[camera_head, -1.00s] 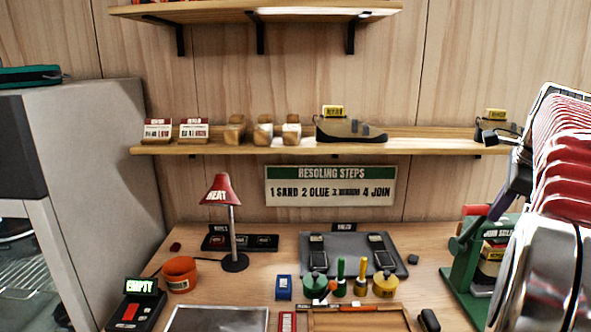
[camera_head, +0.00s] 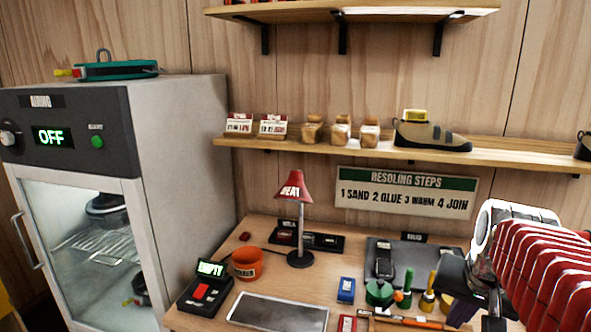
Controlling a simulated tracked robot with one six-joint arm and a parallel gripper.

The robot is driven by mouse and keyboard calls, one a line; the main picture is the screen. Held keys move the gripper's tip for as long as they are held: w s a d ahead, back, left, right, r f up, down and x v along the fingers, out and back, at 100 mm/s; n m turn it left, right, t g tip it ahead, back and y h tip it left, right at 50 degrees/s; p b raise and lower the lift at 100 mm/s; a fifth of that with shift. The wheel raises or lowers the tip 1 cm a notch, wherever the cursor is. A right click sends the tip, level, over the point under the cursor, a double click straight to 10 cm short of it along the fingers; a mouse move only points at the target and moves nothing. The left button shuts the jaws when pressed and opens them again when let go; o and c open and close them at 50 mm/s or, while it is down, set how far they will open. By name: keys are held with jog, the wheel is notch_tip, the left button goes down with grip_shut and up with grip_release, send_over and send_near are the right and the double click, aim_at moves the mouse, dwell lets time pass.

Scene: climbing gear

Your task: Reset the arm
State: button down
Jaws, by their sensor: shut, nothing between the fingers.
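My arm with its red ribbed sleeve reaches in from the right edge of the head view. At its end my gripper (camera_head: 474,312) shows as dark and purple parts, low at the right, in front of the bench's right part. It is shut with nothing in it. The arm hides part of the workbench (camera_head: 215,322) and the things behind it.
A grey cabinet (camera_head: 185,160) reading OFF stands left, with a glass door. On the bench are a red lamp (camera_head: 291,188), an orange pot (camera_head: 247,264), a screen-topped box (camera_head: 205,290) and a green pot (camera_head: 379,293). A shelf (camera_head: 300,152) holds a shoe (camera_head: 432,136).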

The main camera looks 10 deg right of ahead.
jog(key=s+a+f+n+y, duration=0.1)
jog(key=s+a+f+n, duration=0.1)
jog(key=a, duration=0.7)
jog(key=s+a+f+n+t, duration=0.1)
jog(key=s+a+f+n, duration=0.1)
jog(key=s+a+n, duration=0.3)
jog(key=a, duration=0.4)
jog(key=shift+a+n+t+y, duration=0.25)
jog(key=shift+n+t+y, duration=0.05)
jog(key=shift+y, duration=0.1)
jog(key=shift+d, duration=0.1)
